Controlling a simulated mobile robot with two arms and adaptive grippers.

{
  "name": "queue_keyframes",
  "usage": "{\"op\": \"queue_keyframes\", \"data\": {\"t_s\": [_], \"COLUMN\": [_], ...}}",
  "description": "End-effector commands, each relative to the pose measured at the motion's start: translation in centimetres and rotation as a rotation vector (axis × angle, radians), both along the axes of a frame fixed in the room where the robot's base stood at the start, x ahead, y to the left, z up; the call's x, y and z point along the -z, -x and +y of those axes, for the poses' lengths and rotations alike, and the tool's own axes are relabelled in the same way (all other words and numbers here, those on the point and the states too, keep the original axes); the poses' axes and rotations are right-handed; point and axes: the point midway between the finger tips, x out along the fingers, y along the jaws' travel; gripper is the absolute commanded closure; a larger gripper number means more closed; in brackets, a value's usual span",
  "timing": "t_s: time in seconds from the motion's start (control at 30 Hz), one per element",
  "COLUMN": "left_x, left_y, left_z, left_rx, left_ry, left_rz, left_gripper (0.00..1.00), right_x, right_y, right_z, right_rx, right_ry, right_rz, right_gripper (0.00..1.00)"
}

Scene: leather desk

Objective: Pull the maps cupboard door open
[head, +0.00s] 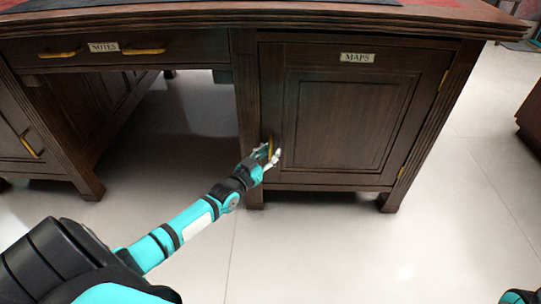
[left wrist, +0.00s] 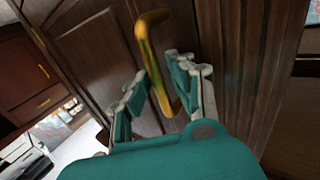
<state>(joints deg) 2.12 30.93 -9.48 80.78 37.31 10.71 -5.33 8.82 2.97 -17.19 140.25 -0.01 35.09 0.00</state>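The maps cupboard door (head: 341,120) is dark wood with a white MAPS label (head: 357,57) at its top. It sits shut in the desk front, with hinges on its right edge. Its brass handle (head: 269,146) is upright near the left edge. My left gripper (head: 268,155) is at this handle. In the left wrist view, the handle (left wrist: 151,62) runs between the two spread fingers of my left gripper (left wrist: 165,95). The fingers stand apart on either side, and I see no clear grip on the handle. My right gripper is not in view.
A NOTES drawer (head: 120,49) with brass pulls is at the upper left of the desk. Another cupboard with a brass handle (head: 32,146) is at far left. The tiled floor (head: 330,245) before the maps door is clear. Dark furniture (head: 531,115) stands at right.

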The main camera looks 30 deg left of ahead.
Motion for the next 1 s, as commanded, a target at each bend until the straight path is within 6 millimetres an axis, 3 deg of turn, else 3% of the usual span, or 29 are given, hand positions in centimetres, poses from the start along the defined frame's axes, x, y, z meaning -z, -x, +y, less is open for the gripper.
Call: {"op": "queue_keyframes", "data": {"t_s": [0.17, 0.37, 1.0], "left_x": [0.00, 0.02, -0.05], "left_y": [0.01, 0.03, 0.50], "left_z": [-0.02, -0.01, -0.28], "left_rx": [0.000, 0.000, -0.012], "left_ry": [0.000, 0.000, 0.003], "left_rz": [0.001, 0.000, 0.002], "left_gripper": [0.78, 1.00, 1.00], "right_x": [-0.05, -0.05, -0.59], "right_y": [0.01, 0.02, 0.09], "right_z": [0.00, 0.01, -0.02], "right_rx": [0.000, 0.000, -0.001], "right_ry": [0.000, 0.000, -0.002], "right_rz": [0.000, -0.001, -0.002], "right_gripper": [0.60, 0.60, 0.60]}}
